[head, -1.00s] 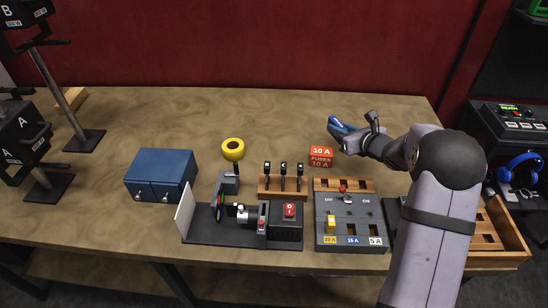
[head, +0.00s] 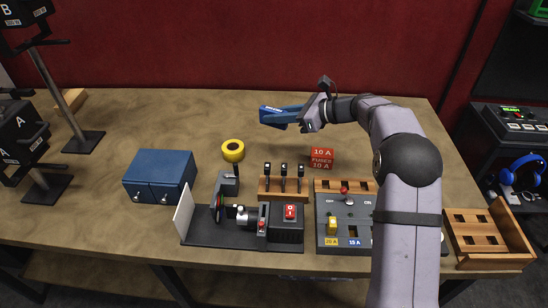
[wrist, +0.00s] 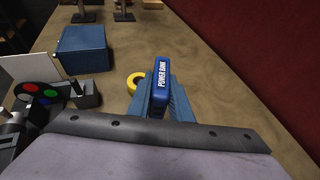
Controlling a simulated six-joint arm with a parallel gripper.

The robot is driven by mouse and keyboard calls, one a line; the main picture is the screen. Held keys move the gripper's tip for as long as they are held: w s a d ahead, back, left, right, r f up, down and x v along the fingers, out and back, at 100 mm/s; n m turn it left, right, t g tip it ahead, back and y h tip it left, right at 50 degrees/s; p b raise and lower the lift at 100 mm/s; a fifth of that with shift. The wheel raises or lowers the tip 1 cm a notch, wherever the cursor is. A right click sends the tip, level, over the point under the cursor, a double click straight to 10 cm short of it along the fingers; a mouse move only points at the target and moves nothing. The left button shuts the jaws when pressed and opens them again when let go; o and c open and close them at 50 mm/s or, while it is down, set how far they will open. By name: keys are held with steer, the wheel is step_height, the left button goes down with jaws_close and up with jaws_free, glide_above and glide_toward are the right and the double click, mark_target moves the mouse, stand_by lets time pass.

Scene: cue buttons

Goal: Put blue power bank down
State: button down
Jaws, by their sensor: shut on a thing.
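The blue power bank (head: 272,112) is held in my gripper (head: 290,115), over the back middle of the table (head: 200,110). In the wrist view, the power bank (wrist: 161,88) stands between my two blue fingers (wrist: 160,98), its "POWER BANK" label showing. My gripper is shut on it. The head view shows it behind and to the right of the yellow tape roll. I cannot tell its exact height above the table.
The yellow tape roll (head: 232,150), a red fuse box (head: 321,158) and a blue cabinet (head: 161,178) stand on the table. A black machine (head: 245,232) and a grey switch panel (head: 343,222) are at the front. The table's back left is largely clear.

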steer(key=shift+f+p, duration=1)
steer(key=shift+f, duration=4)
steer(key=shift+f+b, duration=0.5)
steer(key=shift+f, duration=0.1)
steer(key=c, duration=1.6)
jaws_free()
